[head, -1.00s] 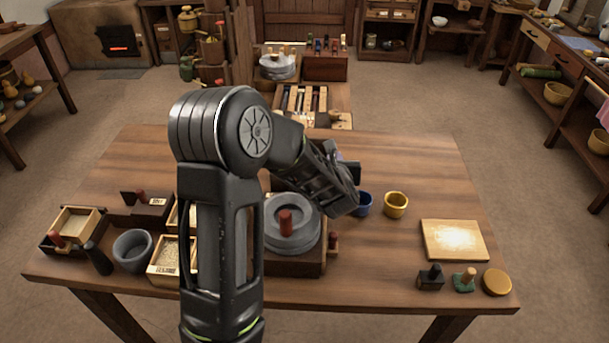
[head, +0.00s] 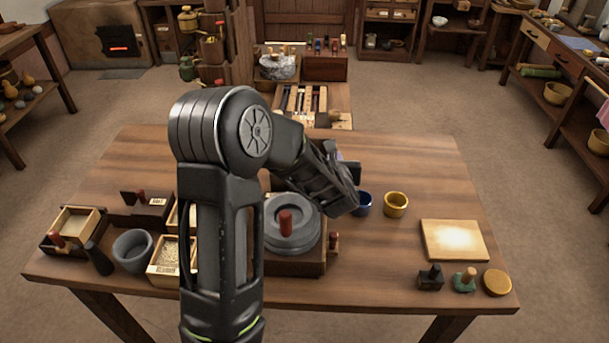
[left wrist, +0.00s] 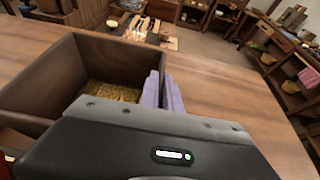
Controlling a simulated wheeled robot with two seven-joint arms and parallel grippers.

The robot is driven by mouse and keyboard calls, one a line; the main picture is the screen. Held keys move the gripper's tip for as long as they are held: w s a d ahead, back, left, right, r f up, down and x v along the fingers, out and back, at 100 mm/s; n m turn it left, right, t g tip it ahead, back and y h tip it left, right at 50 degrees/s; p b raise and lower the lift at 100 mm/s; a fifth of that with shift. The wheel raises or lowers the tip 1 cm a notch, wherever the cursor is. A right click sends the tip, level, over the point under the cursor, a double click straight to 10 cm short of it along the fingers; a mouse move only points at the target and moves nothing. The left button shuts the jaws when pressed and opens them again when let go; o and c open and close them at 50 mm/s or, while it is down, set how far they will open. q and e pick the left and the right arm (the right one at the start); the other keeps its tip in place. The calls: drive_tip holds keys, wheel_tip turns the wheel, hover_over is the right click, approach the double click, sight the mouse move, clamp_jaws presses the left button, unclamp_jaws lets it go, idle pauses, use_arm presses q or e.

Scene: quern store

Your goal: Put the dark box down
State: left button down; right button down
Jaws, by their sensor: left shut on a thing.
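The dark box (left wrist: 40,85) is an open, dark brown wooden box in the left wrist view, with a yellowish grainy layer on its floor. My left gripper (left wrist: 163,92) has purple finger pads and is shut on the box's wall at its right corner. In the head view my left gripper (head: 346,160) is over the back part of the table, and my own arm hides most or all of the box. I cannot tell whether the box touches the table. My right gripper is not in view.
A stone quern (head: 292,225) stands in front of my left gripper. A blue cup (head: 363,204) and a yellow cup (head: 396,205) stand just right of it. A pale board (head: 454,240) lies at the right. The table's (head: 420,165) back right is clear.

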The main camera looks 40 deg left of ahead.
use_arm(q)
drive_tip(key=shift+r, duration=0.1)
idle(0.3)
wheel_tip(320, 180, up, 10)
drive_tip(key=shift+f+p, duration=0.1)
drive_tip(key=shift+p, duration=0.2)
idle(0.7)
